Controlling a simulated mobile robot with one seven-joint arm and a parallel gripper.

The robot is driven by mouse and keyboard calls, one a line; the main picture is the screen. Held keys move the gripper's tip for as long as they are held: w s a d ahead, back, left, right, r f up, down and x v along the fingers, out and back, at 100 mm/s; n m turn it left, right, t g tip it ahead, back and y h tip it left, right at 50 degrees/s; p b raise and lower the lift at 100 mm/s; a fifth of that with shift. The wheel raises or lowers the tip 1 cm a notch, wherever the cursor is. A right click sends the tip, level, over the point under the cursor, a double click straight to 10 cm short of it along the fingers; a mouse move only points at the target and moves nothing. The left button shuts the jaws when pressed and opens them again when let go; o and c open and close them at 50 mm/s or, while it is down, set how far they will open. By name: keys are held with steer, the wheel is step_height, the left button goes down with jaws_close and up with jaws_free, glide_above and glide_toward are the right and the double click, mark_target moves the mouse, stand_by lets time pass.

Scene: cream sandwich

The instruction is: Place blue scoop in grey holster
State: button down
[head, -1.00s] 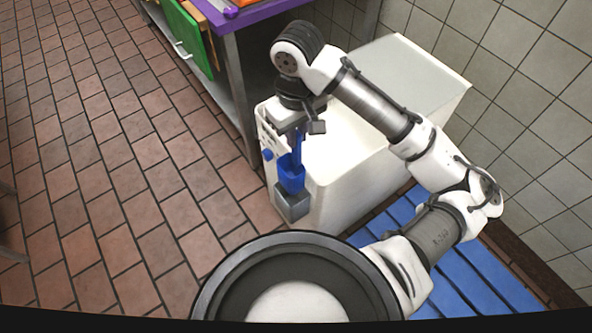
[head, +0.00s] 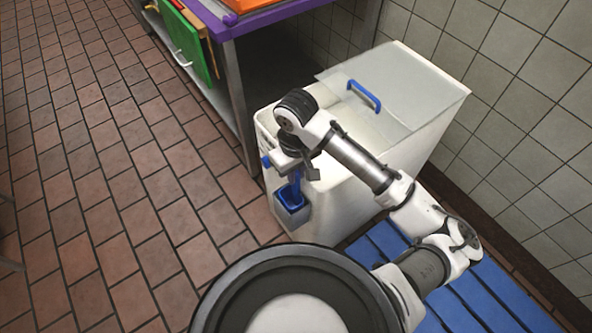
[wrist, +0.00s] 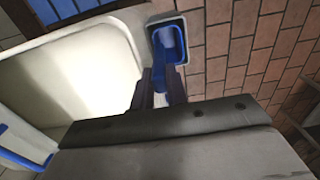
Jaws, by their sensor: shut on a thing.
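The blue scoop (head: 292,194) is at the front side of the white bin, with its bowl down inside the grey holster (head: 294,215). In the wrist view the scoop (wrist: 164,75) runs from between my fingers into the holster (wrist: 152,22), whose rim surrounds the bowl. My gripper (head: 297,171) is shut on the scoop's handle, above the holster; it also shows in the wrist view (wrist: 160,88). The scoop's lower end is hidden by the holster walls.
The white bin (head: 335,205) has a clear lid with a blue handle (head: 364,95). A purple-topped table (head: 255,20) stands behind it, with a green board (head: 187,38). A blue slatted pallet (head: 450,295) lies at right. The tiled floor at left is clear.

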steer(key=shift+f+b, duration=0.45)
steer(key=shift+f, duration=0.15)
steer(key=c, duration=1.4)
jaws_free()
steer(key=shift+r, duration=0.1)
steer(key=shift+w+d, duration=0.1)
steer(key=shift+r+p, duration=0.45)
steer(key=shift+r, duration=0.1)
step_height(320, 180, up, 12)
steer(key=shift+p, duration=0.6)
